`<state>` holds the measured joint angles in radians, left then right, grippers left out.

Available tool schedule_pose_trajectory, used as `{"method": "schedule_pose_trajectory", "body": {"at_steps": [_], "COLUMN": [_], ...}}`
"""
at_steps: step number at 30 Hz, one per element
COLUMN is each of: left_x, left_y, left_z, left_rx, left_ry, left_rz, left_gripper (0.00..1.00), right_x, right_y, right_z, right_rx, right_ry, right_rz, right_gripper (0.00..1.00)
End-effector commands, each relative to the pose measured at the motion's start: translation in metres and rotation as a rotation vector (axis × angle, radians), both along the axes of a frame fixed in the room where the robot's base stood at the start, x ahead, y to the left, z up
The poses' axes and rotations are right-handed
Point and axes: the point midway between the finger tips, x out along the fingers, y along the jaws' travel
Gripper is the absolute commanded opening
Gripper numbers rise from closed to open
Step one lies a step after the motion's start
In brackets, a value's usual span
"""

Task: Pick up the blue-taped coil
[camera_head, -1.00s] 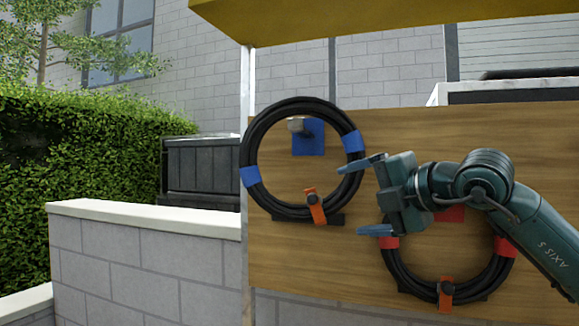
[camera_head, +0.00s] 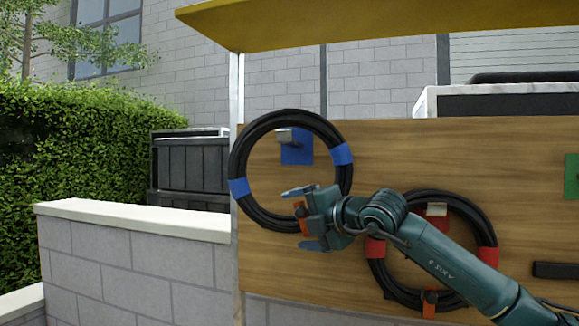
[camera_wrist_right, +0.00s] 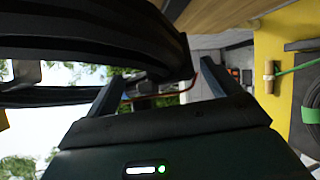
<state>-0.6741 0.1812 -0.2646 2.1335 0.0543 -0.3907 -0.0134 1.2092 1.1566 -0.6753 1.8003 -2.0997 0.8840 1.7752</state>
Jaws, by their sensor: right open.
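The blue-taped coil (camera_head: 258,213) is a black cable ring with two blue tape bands. It hangs on a grey peg with a blue plate (camera_head: 296,150) on the wooden panel. My right gripper (camera_head: 300,218) is open at the coil's lower right, its fingers one above the other, near an orange strap (camera_head: 302,211) that it partly hides. In the right wrist view, a thick black band, likely the coil (camera_wrist_right: 110,45), lies across just beyond the open fingers (camera_wrist_right: 158,88). I cannot tell whether the fingers touch it. My left gripper is not in view.
A red-taped coil (camera_head: 482,213) hangs lower right on the wooden panel (camera_head: 400,155), partly behind my right arm. A green plate (camera_head: 571,176) is at the right edge. A yellow canopy (camera_head: 350,18) hangs above. A low block wall (camera_head: 130,255) stands at the left.

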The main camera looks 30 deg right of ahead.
Motion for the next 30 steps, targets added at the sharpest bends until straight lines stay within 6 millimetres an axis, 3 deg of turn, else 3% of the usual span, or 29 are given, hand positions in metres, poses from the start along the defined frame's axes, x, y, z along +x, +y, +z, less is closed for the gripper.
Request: {"method": "schedule_pose_trajectory", "body": {"at_steps": [6,30], "left_x": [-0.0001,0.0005], "left_y": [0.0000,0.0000], "left_z": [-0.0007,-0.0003], "left_rx": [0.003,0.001], "left_ry": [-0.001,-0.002], "left_rz": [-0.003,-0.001], "left_gripper": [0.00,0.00], "right_x": [0.0007,0.0003], "right_y": [0.0001,0.0001], "right_z": [-0.0006,-0.0006], "right_rx": [0.000,0.000], "right_ry": [-0.001,0.000], "right_rz": [0.000,0.000], "right_gripper": [0.88,0.23]}}
